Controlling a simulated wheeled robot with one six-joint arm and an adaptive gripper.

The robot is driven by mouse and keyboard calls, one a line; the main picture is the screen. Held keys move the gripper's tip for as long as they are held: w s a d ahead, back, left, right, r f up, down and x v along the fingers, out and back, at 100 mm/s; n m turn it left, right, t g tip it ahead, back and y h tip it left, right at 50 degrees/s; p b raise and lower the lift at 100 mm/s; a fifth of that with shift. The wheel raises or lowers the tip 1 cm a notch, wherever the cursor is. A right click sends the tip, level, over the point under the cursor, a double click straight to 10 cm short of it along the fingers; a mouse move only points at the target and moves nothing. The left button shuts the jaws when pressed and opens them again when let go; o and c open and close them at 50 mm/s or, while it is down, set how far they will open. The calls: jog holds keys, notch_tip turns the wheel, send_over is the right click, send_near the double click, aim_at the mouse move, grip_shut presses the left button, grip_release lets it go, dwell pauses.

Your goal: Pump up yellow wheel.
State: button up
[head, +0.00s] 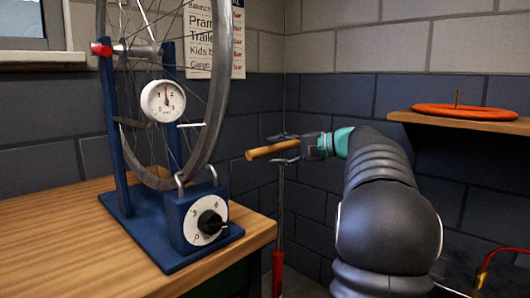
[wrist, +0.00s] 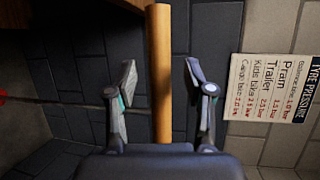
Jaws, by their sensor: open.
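A grey-tyred spoked wheel (head: 213,105) stands upright in a blue stand (head: 112,150); no yellow shows on it. A round white gauge (head: 163,101) with a red needle pointing about straight up sits in front of the wheel. A floor pump (head: 278,268) with a red barrel and thin rod stands beside the bench, its wooden handle (head: 272,150) on top. My gripper (head: 284,149) is open, its fingers either side of the handle. In the wrist view the handle (wrist: 161,40) runs lengthwise between the fingers (wrist: 161,82), with gaps on both sides.
A blue box with a white dial and black knob (head: 211,223) sits on the wooden bench (head: 60,235). A tyre pressure chart (wrist: 270,88) hangs on the wall. An orange ring (head: 465,112) lies on a shelf (head: 455,123) at right. The bench's front left is clear.

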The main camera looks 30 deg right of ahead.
jog(key=v, duration=0.8)
jog(key=shift+c, duration=0.2)
jog(key=shift+a, duration=0.15)
jog(key=c, duration=0.4)
jog(key=a+r+n, duration=0.1)
jog(key=a, duration=0.1)
jog(key=a+r+n+b, duration=0.2)
jog(key=a+r, duration=0.1)
jog(key=shift+a+g+h, duration=0.3)
jog(key=shift+a+h, duration=0.05)
jog(key=shift+h, duration=0.05)
grip_shut()
notch_tip(320, 180, up, 6)
jog(key=d+n+t+h, duration=0.1)
jog(key=n+h, duration=0.5)
jog(key=n, duration=0.5)
jog(key=x, duration=0.9)
jog(key=shift+w+f, duration=0.15)
jog(key=shift+f, duration=0.2)
notch_tip(320, 180, down, 3)
jog(key=shift+b, duration=0.6)
jog(key=shift+s+d+f, duration=0.1)
jog(key=shift+s+f, duration=0.2)
jog(key=shift+f, duration=0.2)
